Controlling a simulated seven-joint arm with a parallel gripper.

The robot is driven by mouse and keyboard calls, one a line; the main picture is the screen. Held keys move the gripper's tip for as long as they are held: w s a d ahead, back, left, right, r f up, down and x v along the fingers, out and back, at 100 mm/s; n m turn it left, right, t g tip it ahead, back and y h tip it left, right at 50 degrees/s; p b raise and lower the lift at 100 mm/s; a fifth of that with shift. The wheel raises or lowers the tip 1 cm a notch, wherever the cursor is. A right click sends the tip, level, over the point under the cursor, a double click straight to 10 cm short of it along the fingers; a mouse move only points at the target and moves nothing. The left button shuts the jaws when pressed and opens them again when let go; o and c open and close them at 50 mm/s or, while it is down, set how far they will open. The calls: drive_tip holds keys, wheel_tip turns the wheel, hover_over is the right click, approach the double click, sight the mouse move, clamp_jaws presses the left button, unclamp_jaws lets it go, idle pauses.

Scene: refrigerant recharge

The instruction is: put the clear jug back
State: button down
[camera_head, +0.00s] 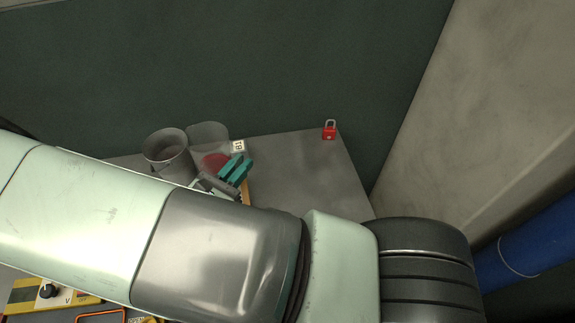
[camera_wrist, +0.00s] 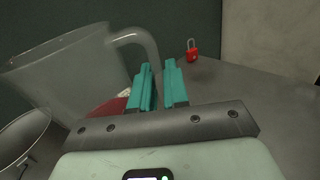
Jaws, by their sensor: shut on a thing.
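The clear jug (camera_head: 207,132) is a see-through vessel at the back of the bench, beside a grey metal pail. In the wrist view the jug (camera_wrist: 75,70) fills the upper left and leans in the picture, with its curved handle (camera_wrist: 148,42) reaching right to my teal fingers. My gripper (camera_wrist: 160,85) is shut on the jug's handle. In the head view my gripper (camera_head: 236,170) is just in front and to the right of the jug. The jug's lower part is partly hidden, and I cannot tell whether its base touches the bench.
The grey pail (camera_head: 167,150) stands close left of the jug. A red patch (camera_head: 215,160) and a small white marked tag (camera_head: 239,146) are near the fingers. A red padlock (camera_head: 329,133) sits at the back right; the bench (camera_head: 318,170) around it is clear.

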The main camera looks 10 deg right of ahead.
drive_tip(key=w+d+f+n+t+y, duration=0.1)
drive_tip(key=w+d+n+y, duration=0.15)
drive_tip(key=d, duration=0.85)
drive_tip(key=w+d+f+n+t+y, duration=0.1)
drive_tip(key=w+d+t+y, duration=0.15)
drive_tip(key=d, duration=0.85)
drive_tip(key=shift+g+h, duration=0.35)
drive_tip(key=shift+h, duration=0.05)
drive_tip(key=f, duration=0.9)
drive_tip(key=shift+w, duration=0.35)
drive_tip(key=shift+f, duration=0.1)
drive_tip(key=c, duration=1.1)
unclamp_jaws()
drive_tip(key=shift+f, duration=0.1)
